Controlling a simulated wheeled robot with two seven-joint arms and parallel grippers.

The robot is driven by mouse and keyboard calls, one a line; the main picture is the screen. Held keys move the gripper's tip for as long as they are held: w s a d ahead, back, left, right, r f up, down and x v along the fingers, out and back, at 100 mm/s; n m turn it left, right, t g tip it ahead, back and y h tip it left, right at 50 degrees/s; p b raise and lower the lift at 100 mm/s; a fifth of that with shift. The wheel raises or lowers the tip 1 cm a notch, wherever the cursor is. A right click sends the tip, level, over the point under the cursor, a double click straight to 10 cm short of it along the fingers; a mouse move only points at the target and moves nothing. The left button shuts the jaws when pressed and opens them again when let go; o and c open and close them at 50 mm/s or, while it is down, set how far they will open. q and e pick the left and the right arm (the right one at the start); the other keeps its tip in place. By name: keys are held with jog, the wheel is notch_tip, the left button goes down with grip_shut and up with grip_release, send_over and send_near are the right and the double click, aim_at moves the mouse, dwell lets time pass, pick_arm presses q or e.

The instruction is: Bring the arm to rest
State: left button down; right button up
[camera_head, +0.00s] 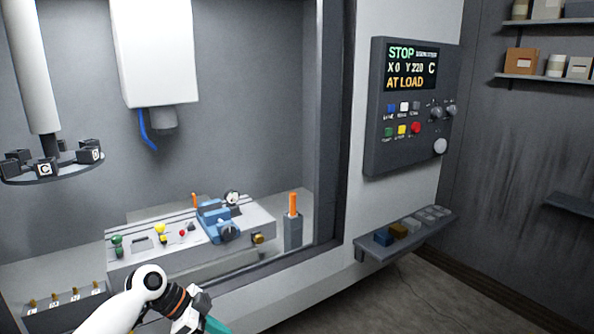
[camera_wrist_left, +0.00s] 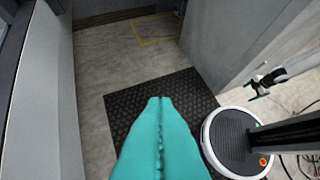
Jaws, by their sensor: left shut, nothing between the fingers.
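My left arm reaches in from the bottom left in the head view, and the teal part of my left gripper (camera_head: 217,326) is cut off by the lower picture edge. In the left wrist view, the teal fingers of my left gripper (camera_wrist_left: 160,100) are together and empty, above a dark ribbed floor mat (camera_wrist_left: 125,110). What looks like my right gripper (camera_wrist_left: 257,90) shows small at the right of the wrist view. Its fingers are too small to tell open from shut.
The machine bed (camera_head: 255,215) with a blue vise (camera_head: 213,215) lies beyond my left arm. An orange-handled tool stands in a grey holder (camera_head: 293,231). A control panel (camera_head: 376,130) reads STOP and AT LOAD. A narrow shelf (camera_head: 375,255) juts out below it.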

pick_arm(q)
jog(key=s+a+f+n+t+y, duration=0.1)
jog(key=a+f+n, duration=0.15)
jog(key=f, duration=0.75)
jog(key=a+f+n+t+y, duration=0.1)
jog(key=f+n, duration=0.3)
jog(key=f, duration=0.5)
jog(key=s+a+f+n+y+b, duration=0.1)
jog(key=s+a+f+n+y, duration=0.1)
jog(key=s+f, duration=0.45)
jog(key=s+a+f+n+y, duration=0.1)
jog(key=s+a+f+n, duration=0.15)
jog(key=f, duration=0.75)
jog(key=s+a+f+n+g+y+b, duration=0.1)
jog(key=s+f, duration=0.6)
jog(key=s, duration=0.3)
jog(key=s+f+n+y, duration=0.1)
jog(key=s+f+y, duration=0.1)
jog(key=s+f, duration=0.75)
jog(key=s+d+f, duration=0.1)
jog(key=s, duration=0.9)
jog(key=s+d+f+g, duration=0.1)
jog(key=s+f, duration=0.1)
jog(key=s, duration=0.9)
pick_arm(e)
jog(key=shift+w+a+f, duration=0.15)
jog(key=shift+f, duration=0.5)
jog(key=shift+w+a+f, duration=0.1)
jog(key=shift+w+f, duration=0.05)
jog(key=shift+f, duration=0.45)
